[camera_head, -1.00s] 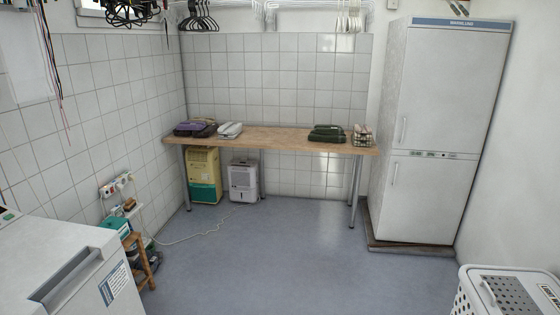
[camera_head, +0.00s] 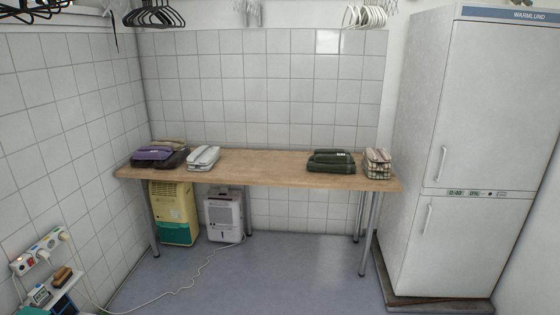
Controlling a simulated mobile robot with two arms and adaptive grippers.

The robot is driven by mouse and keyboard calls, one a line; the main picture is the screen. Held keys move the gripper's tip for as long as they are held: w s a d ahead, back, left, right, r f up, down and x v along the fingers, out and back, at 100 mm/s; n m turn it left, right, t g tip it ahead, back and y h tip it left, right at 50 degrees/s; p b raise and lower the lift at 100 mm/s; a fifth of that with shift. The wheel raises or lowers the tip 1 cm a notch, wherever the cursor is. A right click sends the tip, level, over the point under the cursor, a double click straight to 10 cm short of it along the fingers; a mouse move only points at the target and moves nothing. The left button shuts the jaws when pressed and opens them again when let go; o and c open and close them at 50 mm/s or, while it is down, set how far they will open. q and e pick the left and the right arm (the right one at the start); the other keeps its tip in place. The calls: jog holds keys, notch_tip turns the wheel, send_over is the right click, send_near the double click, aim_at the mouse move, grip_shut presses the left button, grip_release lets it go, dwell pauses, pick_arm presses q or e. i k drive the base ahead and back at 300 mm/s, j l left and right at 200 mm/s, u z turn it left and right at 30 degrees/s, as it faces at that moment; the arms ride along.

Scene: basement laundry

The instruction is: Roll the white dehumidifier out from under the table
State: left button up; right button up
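The white dehumidifier (camera_head: 223,216) stands upright on the floor under the left half of the wooden table (camera_head: 262,168). It has a dark panel near its top and a dark window low on its front. A yellow and green unit (camera_head: 174,211) stands just to its left, also under the table. A pale cord (camera_head: 190,284) runs over the floor from near the dehumidifier toward the power strip at the left wall. Neither of my grippers shows in the head view.
Folded cloth bundles (camera_head: 331,162) lie on the tabletop. Slim metal legs (camera_head: 370,236) stand at its corners. A white fridge (camera_head: 462,160) on a low plinth stands at the right. A power strip (camera_head: 39,252) is on the left wall. Floor in front of the table is clear except for the cord.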

aim_at(220, 209)
jog(key=i+j+u, duration=0.1)
jog(key=i+u, duration=0.25)
jog(key=i, duration=0.3)
jog(key=i+l+u, duration=0.1)
jog(key=i+u, duration=0.2)
jog(key=i, duration=0.3)
jog(key=i+l+u, duration=0.35)
jog(key=i, duration=0.3)
jog(key=j, duration=0.1)
